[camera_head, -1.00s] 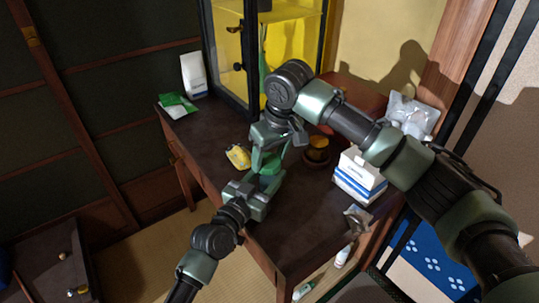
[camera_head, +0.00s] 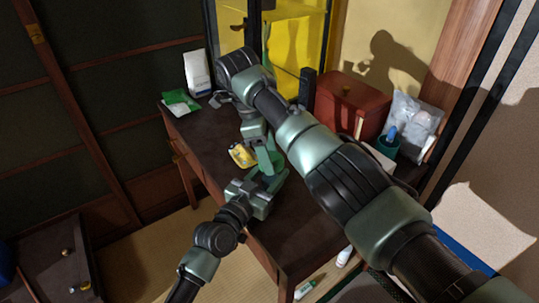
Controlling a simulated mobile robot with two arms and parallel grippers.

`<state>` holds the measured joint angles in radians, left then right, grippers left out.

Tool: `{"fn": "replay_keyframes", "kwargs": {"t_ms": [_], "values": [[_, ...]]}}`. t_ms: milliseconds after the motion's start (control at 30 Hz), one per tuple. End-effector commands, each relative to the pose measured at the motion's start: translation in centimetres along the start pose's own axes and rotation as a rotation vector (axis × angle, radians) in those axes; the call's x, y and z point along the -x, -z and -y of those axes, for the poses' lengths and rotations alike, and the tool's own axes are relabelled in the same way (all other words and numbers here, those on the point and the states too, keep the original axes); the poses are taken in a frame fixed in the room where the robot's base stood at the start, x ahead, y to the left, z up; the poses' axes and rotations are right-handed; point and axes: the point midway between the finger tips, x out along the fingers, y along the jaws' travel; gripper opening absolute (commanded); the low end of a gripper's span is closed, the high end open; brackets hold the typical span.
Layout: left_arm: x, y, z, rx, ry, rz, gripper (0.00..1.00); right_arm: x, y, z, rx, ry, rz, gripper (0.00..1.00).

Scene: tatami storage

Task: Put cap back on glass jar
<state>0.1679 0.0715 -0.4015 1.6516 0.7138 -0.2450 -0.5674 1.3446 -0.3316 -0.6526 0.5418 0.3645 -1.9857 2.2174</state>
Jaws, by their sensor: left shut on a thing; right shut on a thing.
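My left gripper (camera_head: 262,175) comes from below, over the front edge of the dark table. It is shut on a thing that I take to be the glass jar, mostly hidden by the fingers. My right gripper (camera_head: 266,152) reaches down from above, close to the left one. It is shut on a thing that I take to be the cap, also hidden. The gripped things are too small and covered to tell whether cap and jar touch.
The dark table (camera_head: 205,137) holds a yellow packet (camera_head: 242,155) beside the grippers, a white bag (camera_head: 197,72), a green-and-white packet (camera_head: 180,102), a red-brown box (camera_head: 352,103) and a clear bag (camera_head: 413,122). A yellow-lit glass cabinet (camera_head: 232,40) stands behind. My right arm covers the table's right part.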

Motion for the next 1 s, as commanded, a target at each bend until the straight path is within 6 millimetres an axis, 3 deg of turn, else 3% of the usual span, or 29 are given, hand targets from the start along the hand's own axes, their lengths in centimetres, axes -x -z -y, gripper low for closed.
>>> {"fn": "replay_keyframes", "kwargs": {"t_ms": [367, 400, 467, 767, 1000], "values": [[0.1, -0.2, -0.1, 0.001, -0.002, 0.005, 0.00, 0.1, 0.1, 0.1, -0.055, -0.009, -0.003, 0.20], [0.1, -0.2, -0.1, 0.000, -0.001, 0.005, 0.00, 0.1, 0.1, 0.1, -0.054, -0.009, -0.003, 0.65], [0.1, -0.2, -0.1, 0.001, -0.001, 0.005, 0.00, 0.1, 0.1, 0.1, -0.054, -0.009, -0.003, 0.79], [0.1, -0.2, -0.1, 0.001, -0.001, 0.005, 0.00, 0.1, 0.1, 0.1, -0.052, -0.011, -0.002, 0.79], [0.0, -0.2, 0.0, 0.001, -0.001, 0.004, 0.00, 2.9, 0.9, 0.1, -0.052, -0.005, -0.005, 0.79]]}}
